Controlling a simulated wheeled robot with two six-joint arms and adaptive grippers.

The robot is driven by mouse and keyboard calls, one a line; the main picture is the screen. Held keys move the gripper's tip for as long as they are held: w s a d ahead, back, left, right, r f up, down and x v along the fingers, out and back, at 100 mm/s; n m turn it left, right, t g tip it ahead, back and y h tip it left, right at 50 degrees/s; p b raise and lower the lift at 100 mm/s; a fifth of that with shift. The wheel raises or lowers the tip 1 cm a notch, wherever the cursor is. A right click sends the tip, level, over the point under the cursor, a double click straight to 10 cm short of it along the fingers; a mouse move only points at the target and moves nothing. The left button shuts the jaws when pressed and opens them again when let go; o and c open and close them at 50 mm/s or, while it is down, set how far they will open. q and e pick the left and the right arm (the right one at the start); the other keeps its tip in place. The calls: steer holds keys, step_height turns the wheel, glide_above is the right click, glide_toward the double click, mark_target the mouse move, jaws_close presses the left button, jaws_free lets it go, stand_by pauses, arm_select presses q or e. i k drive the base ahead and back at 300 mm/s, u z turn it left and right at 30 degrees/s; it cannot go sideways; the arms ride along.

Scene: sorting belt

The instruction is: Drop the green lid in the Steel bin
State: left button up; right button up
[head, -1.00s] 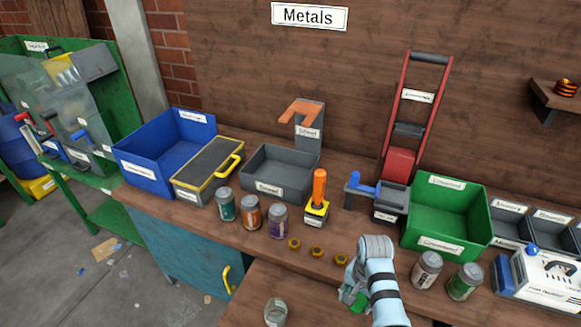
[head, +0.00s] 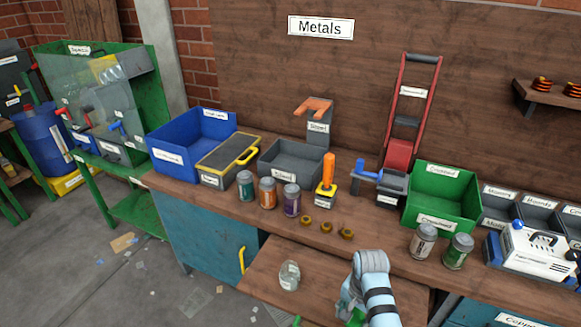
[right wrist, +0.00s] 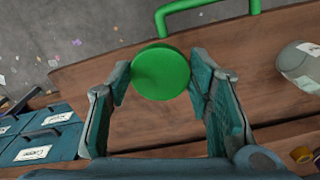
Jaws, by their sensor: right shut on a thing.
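The green lid (right wrist: 160,73) is a flat round disc held between the fingertips of my right gripper (right wrist: 160,82) in the right wrist view. In the head view my right gripper (head: 350,306) is at the bottom edge, over the lower wooden shelf, with only a bit of green showing under it. The Steel bin appears to be the open grey bin (head: 290,176) on the bench, below a post with an orange hook; its small label is hard to read. The gripper is in front of this bin and to its right, well apart from it. My left gripper is not in view.
A blue bin (head: 180,160) and a yellow-rimmed grey box (head: 213,168) stand left of the grey bin. Several cans, an orange-handled tool (head: 328,175) and brass nuts (head: 326,227) line the bench front. A green bin (head: 436,215) is right.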

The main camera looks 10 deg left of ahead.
mark_target(282, 159)
steer(key=u, duration=2.45)
steer(key=i, duration=1.8)
steer(key=z, duration=0.2)
